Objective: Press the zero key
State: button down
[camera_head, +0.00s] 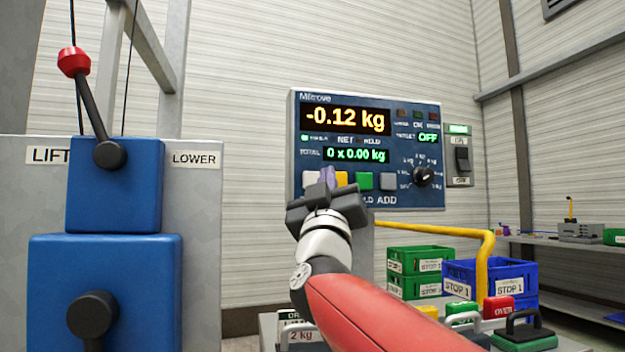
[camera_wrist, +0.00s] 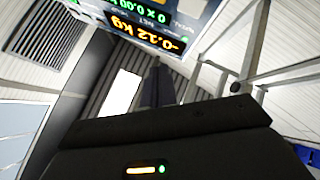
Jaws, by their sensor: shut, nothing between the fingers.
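The blue weighing panel (camera_head: 402,198) is upright on the far side, its upper display (camera_head: 345,120) reading -0.12 kg and its lower display (camera_head: 356,155) reading 0 x 0.00 kg. A row of keys runs below: a white key (camera_head: 311,177) at left, a yellow key (camera_head: 342,179), a green key (camera_head: 364,181) and a grey key (camera_head: 388,181). My gripper (camera_head: 327,176) is shut and empty, its fingertips in front of the row between the white and yellow keys. Contact cannot be told. The zero key's label is hidden. The wrist view shows the fingers (camera_wrist: 158,88) and the upper display (camera_wrist: 150,35).
A rotary knob (camera_head: 423,176) and a switch box (camera_head: 461,158) are at the right of the keys. A blue lever box (camera_head: 115,185) with a red-knobbed lever stands at left. Green crates (camera_head: 408,262), a blue crate (camera_head: 515,276) and a yellow bar (camera_head: 483,262) are at lower right.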

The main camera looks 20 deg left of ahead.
aim_at(315, 173)
jog(key=w+a+p, duration=0.4)
jog(key=w, duration=0.3)
jog(key=shift+a, duration=0.1)
dwell(2.0)
jog(key=shift+w+a, duration=0.2)
jog(key=shift+w, duration=0.1)
jog(key=shift+w+a, duration=0.25)
jog(key=shift+w, duration=0.1)
dwell(0.6)
dwell(0.4)
jog(key=shift+s+d+b, duration=0.45)
jog(key=shift+s+b, duration=0.05)
jog(key=shift+s, duration=0.2)
